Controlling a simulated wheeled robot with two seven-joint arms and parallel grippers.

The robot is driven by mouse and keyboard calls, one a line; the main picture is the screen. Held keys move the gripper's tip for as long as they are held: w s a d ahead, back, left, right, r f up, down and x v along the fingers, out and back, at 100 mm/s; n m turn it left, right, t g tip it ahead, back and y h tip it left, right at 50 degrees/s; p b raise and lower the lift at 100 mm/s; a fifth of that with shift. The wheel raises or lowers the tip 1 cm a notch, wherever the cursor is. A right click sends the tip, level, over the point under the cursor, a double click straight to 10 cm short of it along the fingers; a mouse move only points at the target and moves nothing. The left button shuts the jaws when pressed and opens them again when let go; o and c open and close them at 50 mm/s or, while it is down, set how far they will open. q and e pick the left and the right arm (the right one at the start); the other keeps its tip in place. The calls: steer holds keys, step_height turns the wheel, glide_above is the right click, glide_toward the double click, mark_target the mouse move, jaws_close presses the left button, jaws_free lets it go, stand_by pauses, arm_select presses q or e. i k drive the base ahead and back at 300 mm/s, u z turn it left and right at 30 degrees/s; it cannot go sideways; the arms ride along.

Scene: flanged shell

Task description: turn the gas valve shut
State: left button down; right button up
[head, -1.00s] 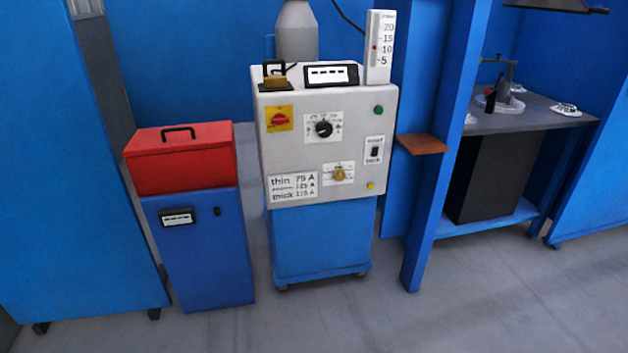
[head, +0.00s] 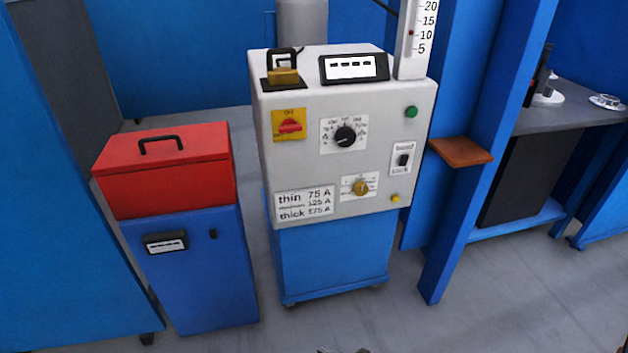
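A white machine (head: 300,165) on a blue base stands in the middle of the head view. A grey cylinder (head: 302,24) stands behind it, its top cut off by the frame. A brass block with a black loop (head: 283,76) sits on the machine's top left. A brass knob (head: 361,187) is on the front panel, low right. I cannot tell which part is the gas valve.
The panel also has a red switch on yellow (head: 290,126) and a black dial (head: 345,137). A red box (head: 165,170) on a blue cabinet (head: 200,280) stands left. A blue post (head: 480,160) with a brown shelf (head: 461,151) stands right. Grey floor lies in front.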

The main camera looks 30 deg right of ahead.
mark_target(360, 188)
steer(key=z, duration=0.15)
steer(key=i, duration=0.85)
steer(key=z, duration=1.3)
steer(key=i, duration=0.65)
steer(key=z, duration=0.15)
